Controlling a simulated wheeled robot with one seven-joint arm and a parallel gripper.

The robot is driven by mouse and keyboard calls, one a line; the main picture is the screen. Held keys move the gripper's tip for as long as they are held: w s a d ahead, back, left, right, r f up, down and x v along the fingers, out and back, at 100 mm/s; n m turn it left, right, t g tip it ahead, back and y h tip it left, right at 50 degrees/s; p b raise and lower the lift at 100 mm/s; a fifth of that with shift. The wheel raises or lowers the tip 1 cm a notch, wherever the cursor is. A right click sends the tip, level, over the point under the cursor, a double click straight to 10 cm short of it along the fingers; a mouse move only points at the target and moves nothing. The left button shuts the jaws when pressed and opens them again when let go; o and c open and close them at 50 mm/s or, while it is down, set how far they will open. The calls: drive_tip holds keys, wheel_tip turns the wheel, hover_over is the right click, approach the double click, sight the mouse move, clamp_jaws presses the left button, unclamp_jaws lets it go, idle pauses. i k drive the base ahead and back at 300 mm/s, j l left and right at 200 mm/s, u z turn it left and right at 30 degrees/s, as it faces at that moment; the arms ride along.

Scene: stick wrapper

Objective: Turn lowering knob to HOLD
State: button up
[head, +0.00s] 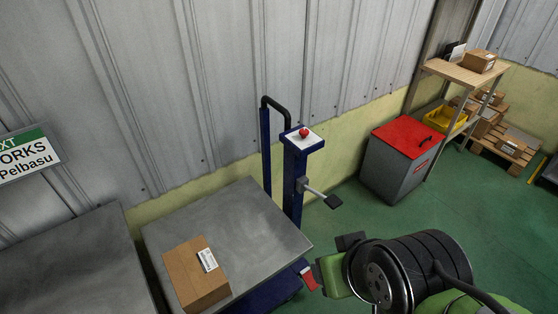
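A round red knob (304,131) sits on the white top plate of a blue post (295,175) at the end of a lift table (262,222). I cannot read any marking or setting around the knob. A lever with a black end (334,201) sticks out from the post, lower down on its right side. A red pedal (308,280) is low at the table's near corner. My green and black arm is at the lower right, apart from the knob and below it in the picture. I cannot make out the fingers of my gripper.
A cardboard box (197,275) lies on the lift table. A black push handle (278,104) rises behind the post. A grey bin with a red lid (404,137) and a shelf (465,73) stand to the right. Green floor (358,212) between post and bin is clear.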

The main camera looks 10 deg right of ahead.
sight(303, 131)
drive_tip(key=i+l+u, duration=0.2)
drive_tip(key=u, duration=0.25)
drive_tip(key=i+l+u, duration=0.2)
drive_tip(key=u, duration=0.25)
drive_tip(key=i+l+u, duration=0.1)
drive_tip(key=l+u, duration=0.35)
drive_tip(key=k+z, duration=0.1)
drive_tip(key=i+u, duration=0.1)
